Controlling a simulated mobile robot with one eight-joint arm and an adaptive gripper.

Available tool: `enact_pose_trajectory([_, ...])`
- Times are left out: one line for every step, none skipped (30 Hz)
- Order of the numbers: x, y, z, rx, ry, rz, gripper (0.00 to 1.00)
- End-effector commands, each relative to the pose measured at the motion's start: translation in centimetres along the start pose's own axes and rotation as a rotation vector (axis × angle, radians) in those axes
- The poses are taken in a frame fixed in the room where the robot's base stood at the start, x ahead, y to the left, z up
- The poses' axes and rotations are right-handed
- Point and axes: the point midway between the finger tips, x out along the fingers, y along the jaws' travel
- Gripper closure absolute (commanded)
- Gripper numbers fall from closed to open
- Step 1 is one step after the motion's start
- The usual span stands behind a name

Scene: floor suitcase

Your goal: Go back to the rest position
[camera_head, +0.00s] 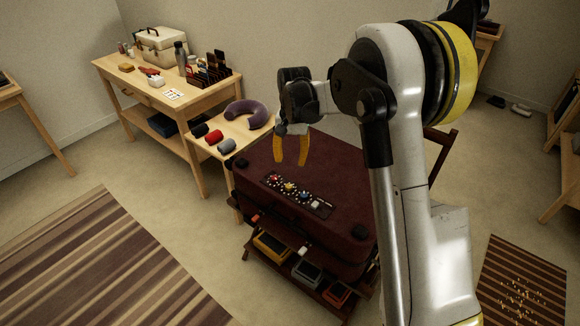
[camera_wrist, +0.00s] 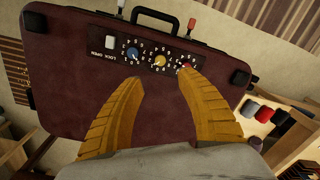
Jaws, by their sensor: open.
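My gripper (camera_head: 291,150) is raised above the dark red suitcase (camera_head: 345,195), its two yellow fingers apart and nothing between them. In the wrist view the open fingers (camera_wrist: 160,95) reach over the suitcase (camera_wrist: 70,100) toward its dial panel, with a gap to the lid that I cannot judge exactly. The panel (camera_head: 320,205) carries a red dial (camera_head: 274,179), a yellow dial (camera_head: 289,187), a blue dial (camera_head: 304,195) and a white slider (camera_head: 316,203). The suitcase is closed and lies flat on a dark rack. Part of it is hidden behind my arm.
A small wooden table (camera_head: 238,130) with a purple neck pillow (camera_head: 245,114) and several rolled items stands left of the suitcase. A longer workbench (camera_head: 128,80) holds a toolbox and bottle. Bins (camera_head: 271,247) sit below the suitcase. The floor near the striped rug (camera_head: 100,260) is clear.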

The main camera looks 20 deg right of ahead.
Motion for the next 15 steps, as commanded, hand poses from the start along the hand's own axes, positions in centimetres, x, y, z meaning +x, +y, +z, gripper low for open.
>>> enact_pose_trajectory([-0.12, 0.01, 0.0, 0.0, 0.0, 0.0, 0.56])
enact_pose_trajectory([-0.14, 0.01, 0.0, 0.0, 0.0, 0.0, 0.56])
enact_pose_trajectory([-0.15, 0.01, 0.0, 0.0, 0.0, 0.0, 0.56])
enact_pose_trajectory([-0.14, 0.01, 0.0, 0.0, 0.0, 0.0, 0.56])
enact_pose_trajectory([-0.14, 0.01, 0.0, 0.0, 0.0, 0.0, 0.56])
enact_pose_trajectory([-0.13, 0.01, -0.01, 0.0, 0.0, 0.0, 0.56])
enact_pose_trajectory([-0.13, 0.01, 0.0, 0.0, 0.0, 0.0, 0.56])
enact_pose_trajectory([-0.12, 0.0, -0.01, 0.0, 0.0, 0.0, 0.56])
enact_pose_trajectory([-0.12, 0.0, -0.01, 0.0, 0.0, 0.0, 0.56])
enact_pose_trajectory([-0.12, 0.0, -0.01, 0.0, 0.0, 0.0, 0.56])
enact_pose_trajectory([-0.11, 0.0, -0.01, 0.0, 0.0, 0.0, 0.56])
enact_pose_trajectory([-0.11, 0.0, -0.01, 0.0, 0.0, 0.0, 0.56])
enact_pose_trajectory([-0.15, 0.01, 0.01, 0.0, 0.0, 0.0, 0.56])
enact_pose_trajectory([-0.28, 0.03, 0.08, -0.002, 0.002, -0.001, 0.56])
enact_pose_trajectory([-0.62, 0.09, 0.24, -0.005, 0.006, -0.002, 0.56])
